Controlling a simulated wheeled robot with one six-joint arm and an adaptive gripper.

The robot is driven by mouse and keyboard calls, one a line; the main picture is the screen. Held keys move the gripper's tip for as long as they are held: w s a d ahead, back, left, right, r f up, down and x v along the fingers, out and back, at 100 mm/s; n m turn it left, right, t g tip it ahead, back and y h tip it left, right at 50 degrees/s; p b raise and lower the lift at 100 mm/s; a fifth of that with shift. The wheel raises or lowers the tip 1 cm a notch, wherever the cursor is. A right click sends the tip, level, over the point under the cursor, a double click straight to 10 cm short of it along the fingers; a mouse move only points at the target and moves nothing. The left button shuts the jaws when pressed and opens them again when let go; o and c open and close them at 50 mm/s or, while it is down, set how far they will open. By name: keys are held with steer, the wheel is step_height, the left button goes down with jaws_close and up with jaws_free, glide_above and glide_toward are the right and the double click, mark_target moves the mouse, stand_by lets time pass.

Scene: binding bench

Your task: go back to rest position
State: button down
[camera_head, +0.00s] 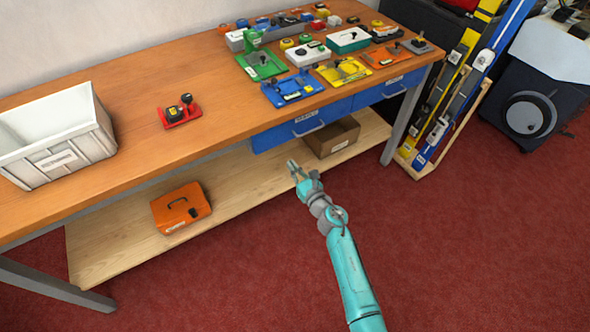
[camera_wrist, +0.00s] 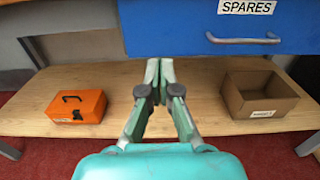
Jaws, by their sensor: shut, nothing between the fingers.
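My gripper (camera_head: 295,170) is at the end of my teal arm, in front of the bench and over the lower shelf's front edge in the head view. In the wrist view my gripper (camera_wrist: 159,72) points at the bench, below the blue drawer front. Its fingers are together with nothing between them. It looks apart from the bench, drawer and shelf.
Below are the SPARES drawer (camera_wrist: 240,40), an orange box (camera_wrist: 76,107) and a brown open box (camera_wrist: 257,105) on the lower shelf (camera_head: 100,240). The red floor in front is clear.

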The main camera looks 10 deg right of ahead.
steer(key=shift+s+d, duration=0.15)
steer(key=shift+s, duration=0.4)
steer(key=s+d+m+h, duration=0.3)
steer(key=s+m, duration=1.8)
steer(key=s, duration=1.2)
steer(key=s+d+r+m+g+h, duration=0.1)
steer(key=s+r+m, duration=0.6)
steer(key=s+m, duration=0.2)
steer(key=s+d+r+m+g+h, duration=0.1)
steer(key=s+r+m, duration=0.6)
steer(key=s+m, duration=0.2)
steer(key=s, duration=0.2)
steer(key=shift+s+d+r+m+h, duration=0.25)
steer(key=shift+s+m+h, duration=0.05)
steer(key=shift+s, duration=0.1)
